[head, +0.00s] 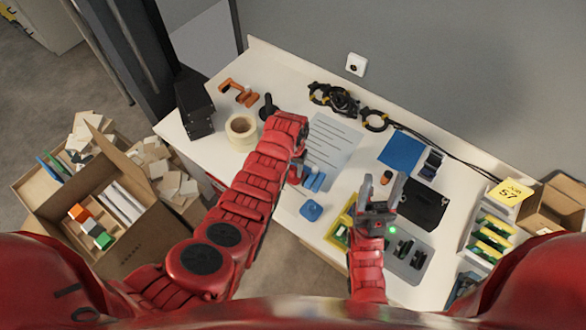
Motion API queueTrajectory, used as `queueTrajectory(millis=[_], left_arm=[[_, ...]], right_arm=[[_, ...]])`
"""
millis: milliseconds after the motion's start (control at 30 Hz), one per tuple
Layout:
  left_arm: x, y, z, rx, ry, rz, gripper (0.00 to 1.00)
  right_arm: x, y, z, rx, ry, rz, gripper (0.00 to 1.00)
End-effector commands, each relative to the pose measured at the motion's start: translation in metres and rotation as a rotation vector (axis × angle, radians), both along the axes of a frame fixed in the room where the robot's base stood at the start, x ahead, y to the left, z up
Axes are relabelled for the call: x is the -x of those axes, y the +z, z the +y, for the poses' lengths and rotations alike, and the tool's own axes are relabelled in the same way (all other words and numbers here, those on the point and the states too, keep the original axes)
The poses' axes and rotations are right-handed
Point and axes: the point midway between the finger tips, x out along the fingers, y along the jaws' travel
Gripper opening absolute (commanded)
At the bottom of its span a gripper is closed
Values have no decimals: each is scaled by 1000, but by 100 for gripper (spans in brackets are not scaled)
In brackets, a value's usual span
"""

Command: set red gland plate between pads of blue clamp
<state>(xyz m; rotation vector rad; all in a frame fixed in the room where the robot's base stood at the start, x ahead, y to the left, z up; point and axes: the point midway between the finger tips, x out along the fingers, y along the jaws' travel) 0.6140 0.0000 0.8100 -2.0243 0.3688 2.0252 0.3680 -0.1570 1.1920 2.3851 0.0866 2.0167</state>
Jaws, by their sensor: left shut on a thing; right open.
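The blue clamp (314,182) is on the white table just right of and below my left gripper (297,160). A blue rounded piece (311,210) lies nearer the table's front edge; I cannot tell if it belongs to the clamp. My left gripper is shut on what looks like the red gland plate (293,178), of which only a small red part shows beside the clamp. The hand hides most of it, and I cannot tell if it is between the pads. My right gripper (383,190) is open, its fingers pointing away from me over the table.
A tape roll (241,128), an orange clamp (238,93) and black cables (335,99) lie behind. A printed sheet (333,140), blue square (401,151) and black case (424,205) lie mid-table. A yellow item (340,230) is near the front edge. Cartons (120,213) stand left.

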Motion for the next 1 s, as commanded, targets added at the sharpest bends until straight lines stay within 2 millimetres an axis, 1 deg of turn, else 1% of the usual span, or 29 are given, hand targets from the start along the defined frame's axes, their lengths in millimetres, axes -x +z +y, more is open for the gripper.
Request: queueTrajectory(millis=[633, 667, 700, 833, 1000], left_arm=[[0, -20, 0, 0, 1, 0, 0], [0, -19, 0, 0, 1, 0, 44], [0, -19, 0, 0, 1, 0, 52], [0, -19, 0, 0, 0, 0, 75], [0, -19, 0, 0, 0, 0, 76]], right_arm=[[0, -17, 0, 0, 0, 0, 56], [0, -16, 0, 0, 0, 0, 56], [0, -16, 0, 0, 0, 0, 56], [0, -16, 0, 0, 0, 0, 56], [0, -16, 0, 0, 0, 0, 56]])
